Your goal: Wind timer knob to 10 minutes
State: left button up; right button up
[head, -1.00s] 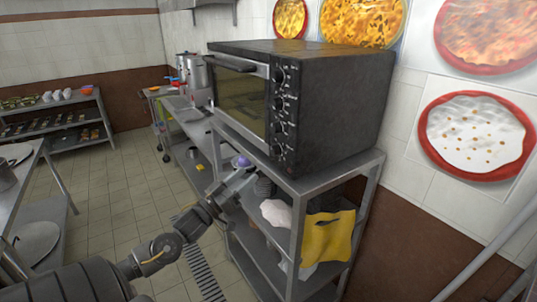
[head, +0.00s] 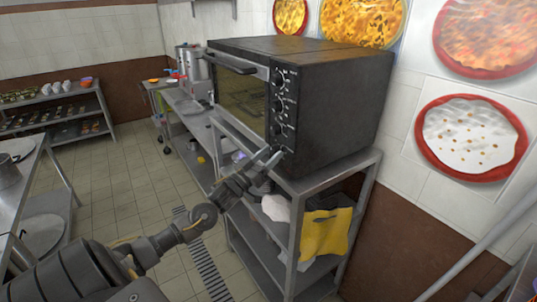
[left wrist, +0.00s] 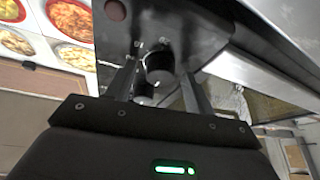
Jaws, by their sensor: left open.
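A black toaster oven (head: 335,105) stands on a metal rack, with several dark knobs in a column along the right edge of its front. The upper knob (head: 279,76) and a middle knob (head: 277,104) show clear of my arm. My left gripper (head: 268,158) is open at the bottom end of this column, partly covering the lowest part. In the left wrist view, a black knob (left wrist: 158,66) shows between the two fingers of my left gripper (left wrist: 160,78), with another knob (left wrist: 143,92) nearby. Whether the fingers touch the knob, and which knob is the timer, I cannot tell.
The metal rack (head: 330,178) under the oven holds a yellow cloth (head: 325,235) and a white cloth (head: 276,207). A stockpot (head: 187,60) stands on the counter behind. A table (head: 25,180) stands at left, with open tiled floor between.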

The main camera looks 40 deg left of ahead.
pick_arm(q)
jog(key=c, duration=1)
jog(key=shift+o, duration=0.2)
